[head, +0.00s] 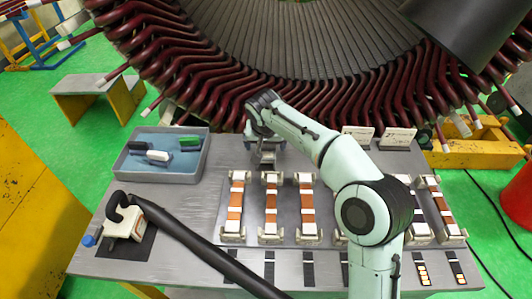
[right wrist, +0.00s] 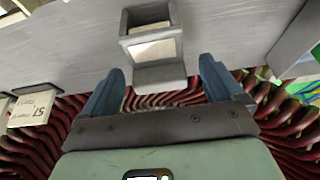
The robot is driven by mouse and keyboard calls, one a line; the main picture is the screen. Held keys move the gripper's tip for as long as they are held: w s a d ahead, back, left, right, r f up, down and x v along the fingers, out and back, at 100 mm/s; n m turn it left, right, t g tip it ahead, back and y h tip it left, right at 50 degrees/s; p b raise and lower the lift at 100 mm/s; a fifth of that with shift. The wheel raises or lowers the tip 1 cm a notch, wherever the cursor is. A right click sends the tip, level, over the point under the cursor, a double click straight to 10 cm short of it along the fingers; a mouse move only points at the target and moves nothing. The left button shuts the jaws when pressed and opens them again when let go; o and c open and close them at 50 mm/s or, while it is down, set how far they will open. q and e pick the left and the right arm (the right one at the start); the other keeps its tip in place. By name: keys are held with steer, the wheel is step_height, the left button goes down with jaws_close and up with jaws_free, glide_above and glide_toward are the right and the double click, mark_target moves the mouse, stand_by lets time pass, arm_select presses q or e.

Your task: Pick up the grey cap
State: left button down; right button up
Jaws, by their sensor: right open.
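In the head view, a blue-grey tray (head: 121,167) at the table's left holds a dark grey cap (head: 138,145), a white cap (head: 157,156) and a green cap (head: 189,141). My right gripper (head: 264,138) is at the table's back edge, to the right of the tray and apart from the caps. The right wrist view shows its two blue fingers (right wrist: 162,75) spread open. A small grey open-topped holder (right wrist: 150,45) with a pale piece in it shows between and beyond the fingertips. I cannot tell whether they touch it. My left gripper is not in view.
Several strip assemblies in white end holders (head: 270,205) stand in a row across the table (head: 190,225). The large stator (head: 290,40) rises behind the table. Small white signs (head: 397,138) stand at the back right.

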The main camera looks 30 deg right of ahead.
mark_target(266, 147)
steer(key=x, duration=0.4)
steer(key=shift+d+f, duration=0.1)
steer(key=shift+d, duration=0.05)
steer(key=c, duration=1)
steer(key=shift+c, duration=0.5)
